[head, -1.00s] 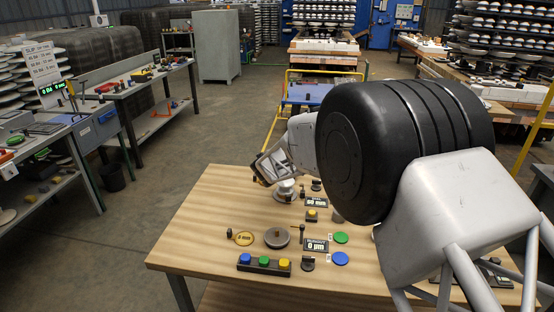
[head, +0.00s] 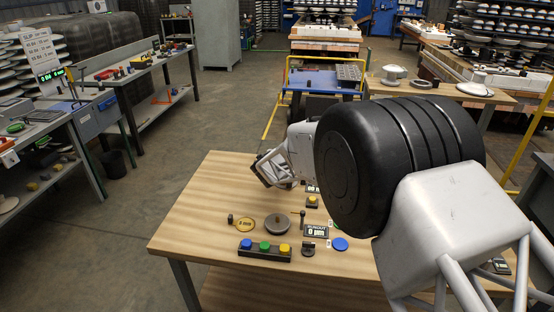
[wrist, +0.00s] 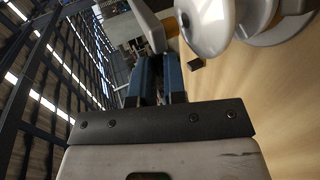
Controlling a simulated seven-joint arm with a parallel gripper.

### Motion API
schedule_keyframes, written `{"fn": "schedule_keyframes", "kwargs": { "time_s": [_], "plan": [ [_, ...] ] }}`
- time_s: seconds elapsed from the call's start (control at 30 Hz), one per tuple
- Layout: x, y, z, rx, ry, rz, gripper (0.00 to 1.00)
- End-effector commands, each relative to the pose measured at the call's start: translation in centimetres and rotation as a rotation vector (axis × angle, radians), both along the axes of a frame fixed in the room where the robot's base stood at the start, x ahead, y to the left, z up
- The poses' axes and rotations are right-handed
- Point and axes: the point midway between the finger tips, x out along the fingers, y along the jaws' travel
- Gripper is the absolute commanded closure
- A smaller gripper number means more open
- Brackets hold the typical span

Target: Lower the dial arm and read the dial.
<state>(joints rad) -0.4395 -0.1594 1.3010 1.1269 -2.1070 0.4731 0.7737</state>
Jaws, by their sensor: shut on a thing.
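In the wrist view my gripper (wrist: 158,75) has its two blue fingers close together on the end of a grey bar (wrist: 148,24), which looks like the dial arm, though its far end is out of frame. In the head view my gripper (head: 264,172) is over the back of the wooden table (head: 200,215), and my arm hides the insulator. A display (head: 315,232) reads 0 µm, with a small dark upright post (head: 303,218) beside it.
The table's left part is bare. A blue cart (head: 320,79) stands behind.

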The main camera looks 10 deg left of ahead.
Motion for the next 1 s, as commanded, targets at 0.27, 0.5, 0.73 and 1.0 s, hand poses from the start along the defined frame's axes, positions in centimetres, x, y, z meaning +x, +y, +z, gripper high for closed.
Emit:
{"fn": "schedule_keyframes", "kwargs": {
  "time_s": [0.27,0.5,0.73,1.0],
  "plan": [
    [-0.01,-0.04,-0.03,0.0,0.001,-0.001,0.76],
    [-0.01,-0.01,0.0,0.0,0.0,0.0,0.62],
    [-0.08,0.0,0.06,0.0,0.0,0.0,0.62],
    [-0.97,0.04,0.49,0.001,-0.001,0.0,0.62]
  ]
}}
